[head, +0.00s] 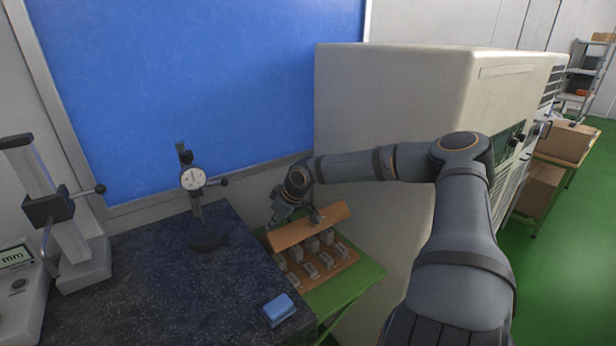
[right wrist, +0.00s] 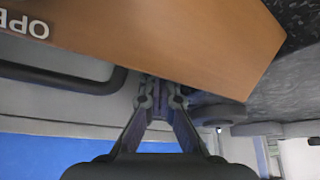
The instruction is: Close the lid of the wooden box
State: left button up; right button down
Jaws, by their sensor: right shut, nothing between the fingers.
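The wooden box (head: 327,273) stands on a green table with its lid (head: 308,227) raised at a slant along its far side. Several grey metal blocks (head: 310,270) sit in rows inside it. My right gripper (head: 290,218) is at the lid's far left, by its upper edge, shut and empty. In the right wrist view the lid (right wrist: 170,35) fills the upper part, with part of a word on it. The shut fingers (right wrist: 160,92) are close to the lid's edge; I cannot tell whether they touch it. My left gripper is not in view.
A dark granite table (head: 150,280) is to the left, with a dial gauge stand (head: 193,180) and a blue block (head: 279,309) on it. A large beige machine (head: 390,100) stands right behind the box. The green table's (head: 345,298) front strip is bare.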

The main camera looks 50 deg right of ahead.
jog(key=shift+s+f+b, duration=0.1)
jog(key=shift+f+b, duration=0.2)
jog(key=shift+f, duration=0.75)
jog(key=shift+s+a+f+b, duration=0.1)
jog(key=shift+s+f+b, duration=0.2)
jog(key=shift+f, duration=0.55)
jog(key=shift+s+a+f+b, duration=0.1)
jog(key=shift+s+f+b, duration=0.2)
jog(key=shift+f, duration=0.5)
notch_tip(320, 180, up, 9)
jog(key=p, duration=0.8)
jog(key=shift+w+r, duration=0.1)
jog(key=shift+r, duration=0.05)
jog(key=shift+w+d, duration=0.1)
